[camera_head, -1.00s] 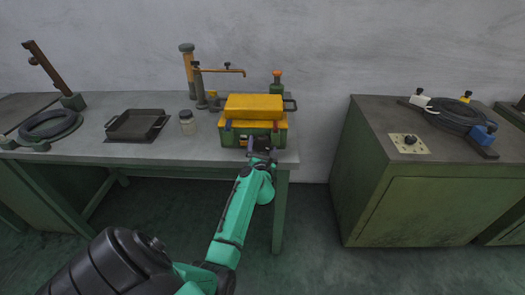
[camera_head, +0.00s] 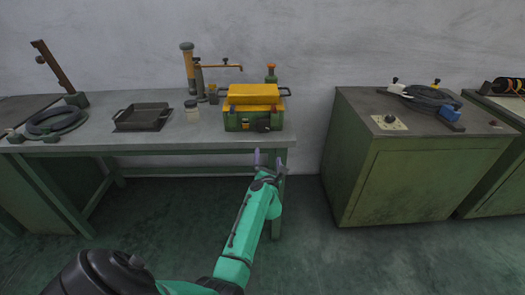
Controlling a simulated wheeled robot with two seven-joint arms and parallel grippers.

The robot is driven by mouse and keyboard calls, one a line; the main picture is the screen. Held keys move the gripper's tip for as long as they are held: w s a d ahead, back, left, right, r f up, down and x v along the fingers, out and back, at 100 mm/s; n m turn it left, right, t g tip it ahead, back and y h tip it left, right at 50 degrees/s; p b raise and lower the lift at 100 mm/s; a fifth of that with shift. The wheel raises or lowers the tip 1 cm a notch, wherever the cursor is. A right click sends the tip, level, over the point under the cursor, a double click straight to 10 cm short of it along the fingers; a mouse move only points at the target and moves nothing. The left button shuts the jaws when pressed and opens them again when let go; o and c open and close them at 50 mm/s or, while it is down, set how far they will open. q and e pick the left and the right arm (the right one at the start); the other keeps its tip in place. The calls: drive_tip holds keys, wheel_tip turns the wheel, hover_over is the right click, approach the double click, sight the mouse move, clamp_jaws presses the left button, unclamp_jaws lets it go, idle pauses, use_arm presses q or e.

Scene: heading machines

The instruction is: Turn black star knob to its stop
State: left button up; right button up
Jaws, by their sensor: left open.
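A small black knob (camera_head: 390,119) sits on a pale plate (camera_head: 380,125) on top of the green cabinet to the right. It is too small to make out its star shape or how far it is turned. My left gripper (camera_head: 269,161) is open and empty, in front of the workbench's front right corner. It is below the green and yellow case and well to the left of the knob, touching neither. My right gripper is not in view.
The green and yellow case (camera_head: 240,119), with a dark part (camera_head: 263,126) on its front, stands on the workbench (camera_head: 175,140). A coiled black hose (camera_head: 432,97) lies behind the knob. A floor gap separates bench and cabinet (camera_head: 420,180).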

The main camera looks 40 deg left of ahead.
use_arm(q)
drive_tip(key=s+d+f+m+h, duration=0.2)
drive_tip(key=d+f+m, duration=0.1)
drive_tip(key=f+m, duration=0.4)
drive_tip(key=s+d+f+m+h, duration=0.3)
drive_tip(key=f+m, duration=0.4)
drive_tip(key=f, duration=0.4)
drive_tip(key=shift+s+d+h+b, duration=0.25)
drive_tip(key=shift+s+h+b, duration=0.05)
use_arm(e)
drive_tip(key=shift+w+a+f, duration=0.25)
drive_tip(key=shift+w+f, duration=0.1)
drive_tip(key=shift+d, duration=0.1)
